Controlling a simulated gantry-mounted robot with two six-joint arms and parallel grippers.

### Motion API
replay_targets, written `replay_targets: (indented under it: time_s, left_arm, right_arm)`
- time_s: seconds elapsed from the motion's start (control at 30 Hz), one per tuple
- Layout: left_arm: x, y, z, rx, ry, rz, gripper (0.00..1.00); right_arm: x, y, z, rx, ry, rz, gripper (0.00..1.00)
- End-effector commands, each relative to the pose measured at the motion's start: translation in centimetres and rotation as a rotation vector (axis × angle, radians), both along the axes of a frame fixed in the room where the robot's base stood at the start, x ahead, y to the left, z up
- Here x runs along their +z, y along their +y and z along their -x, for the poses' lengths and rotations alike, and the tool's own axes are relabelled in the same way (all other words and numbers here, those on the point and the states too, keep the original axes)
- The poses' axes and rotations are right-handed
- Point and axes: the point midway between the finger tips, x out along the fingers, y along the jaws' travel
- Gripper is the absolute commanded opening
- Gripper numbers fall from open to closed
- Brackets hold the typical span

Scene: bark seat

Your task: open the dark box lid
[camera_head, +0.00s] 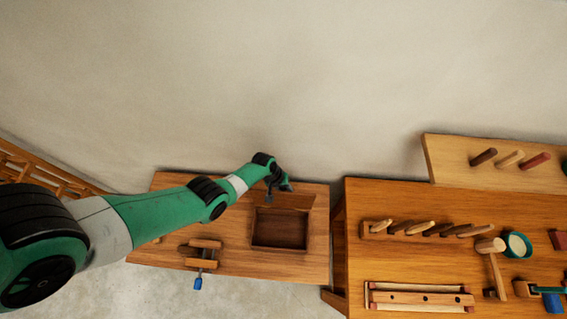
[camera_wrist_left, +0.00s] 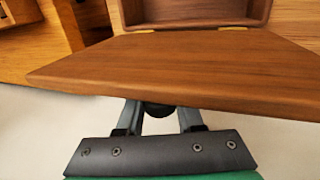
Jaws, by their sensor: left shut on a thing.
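The dark wooden box (camera_head: 280,229) stands on the left bench with its inside in view and looking empty. Its lid (camera_head: 297,201) is raised at the back edge of the box. In the left wrist view the lid (camera_wrist_left: 170,65) spans the picture, with two brass hinges along the box edge beyond it. My right gripper is in neither view.
A wooden clamp-like tool (camera_head: 203,254) with a blue handle sits at the bench's front left. The right bench (camera_head: 350,240) holds a peg rack (camera_head: 420,230), a mallet (camera_head: 491,246) and a cup (camera_head: 516,244). A wall stands behind the benches.

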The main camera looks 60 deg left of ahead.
Motion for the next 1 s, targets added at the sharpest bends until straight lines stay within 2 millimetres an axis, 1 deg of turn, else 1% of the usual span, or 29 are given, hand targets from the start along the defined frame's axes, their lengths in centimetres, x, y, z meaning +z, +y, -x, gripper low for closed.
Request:
replay_targets:
  time_s: [0.47,0.5,0.67,0.9,1.0]
  left_arm:
    - [0.01,-0.05,0.1,-0.003,0.012,0.018,0.0]
    - [0.01,-0.05,0.1,-0.003,0.012,0.018,0.37]
    - [0.03,-0.01,0.07,-0.002,0.011,0.017,0.66]
    - [0.08,0.04,0.04,-0.002,0.01,0.015,0.66]
    - [0.68,0.07,0.04,-0.003,0.01,0.015,0.66]
  right_arm:
    - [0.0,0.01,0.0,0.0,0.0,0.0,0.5]
    - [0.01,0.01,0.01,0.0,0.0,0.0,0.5]
    - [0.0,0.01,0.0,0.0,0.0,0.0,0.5]
    - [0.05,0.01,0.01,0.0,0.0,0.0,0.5]
    - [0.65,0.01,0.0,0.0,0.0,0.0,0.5]
